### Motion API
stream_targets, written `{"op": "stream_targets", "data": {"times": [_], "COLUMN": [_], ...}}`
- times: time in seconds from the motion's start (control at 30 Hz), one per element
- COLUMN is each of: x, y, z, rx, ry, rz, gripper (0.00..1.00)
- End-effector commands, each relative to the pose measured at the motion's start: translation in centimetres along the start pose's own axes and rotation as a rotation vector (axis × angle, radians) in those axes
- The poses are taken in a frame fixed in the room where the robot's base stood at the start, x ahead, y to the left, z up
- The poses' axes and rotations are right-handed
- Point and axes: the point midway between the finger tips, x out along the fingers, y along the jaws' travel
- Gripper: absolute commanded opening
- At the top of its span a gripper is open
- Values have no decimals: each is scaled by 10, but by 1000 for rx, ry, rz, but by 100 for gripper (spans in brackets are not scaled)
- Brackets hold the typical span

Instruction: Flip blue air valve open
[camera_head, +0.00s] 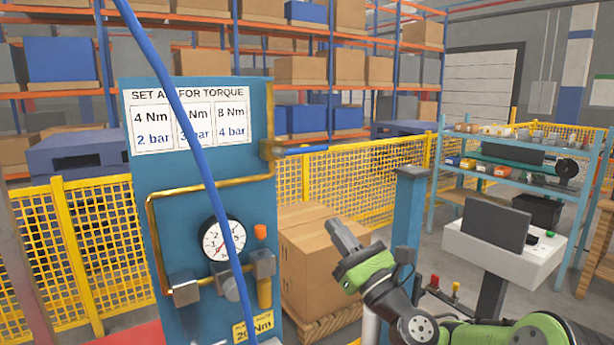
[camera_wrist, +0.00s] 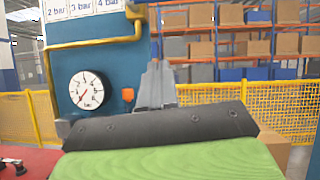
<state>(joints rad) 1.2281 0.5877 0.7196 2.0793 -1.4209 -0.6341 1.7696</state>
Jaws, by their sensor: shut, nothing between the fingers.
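The blue air valve lever (camera_head: 305,149) sticks out level to the right from a brass fitting (camera_head: 268,149) at the right edge of the blue panel (camera_head: 225,185). In the wrist view the brass fitting (camera_wrist: 137,12) shows at the top; I cannot make out the lever clearly there. My gripper (camera_head: 337,228) is shut and empty, below and to the right of the lever and apart from it. In the wrist view its closed fingers (camera_wrist: 156,70) point up beside the panel's right edge.
A round pressure gauge (camera_head: 223,238), an orange knob (camera_head: 260,231) and brass pipes are on the panel. A blue hose (camera_head: 170,85) crosses in front of it. Cardboard boxes (camera_head: 305,255) on a pallet stand behind my gripper. A blue post (camera_head: 408,210) stands to the right.

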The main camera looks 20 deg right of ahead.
Motion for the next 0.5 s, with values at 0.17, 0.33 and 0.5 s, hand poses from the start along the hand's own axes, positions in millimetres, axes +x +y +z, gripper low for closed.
{"op": "stream_targets", "data": {"times": [0.17, 0.33, 0.5], "x": [-8, -8, 2], "y": [-25, -24, -24], "z": [10, 9, 11], "rx": [94, 91, 90], "ry": [-56, -54, -53], "rz": [-73, -70, -67], "gripper": [0, 0, 0]}}
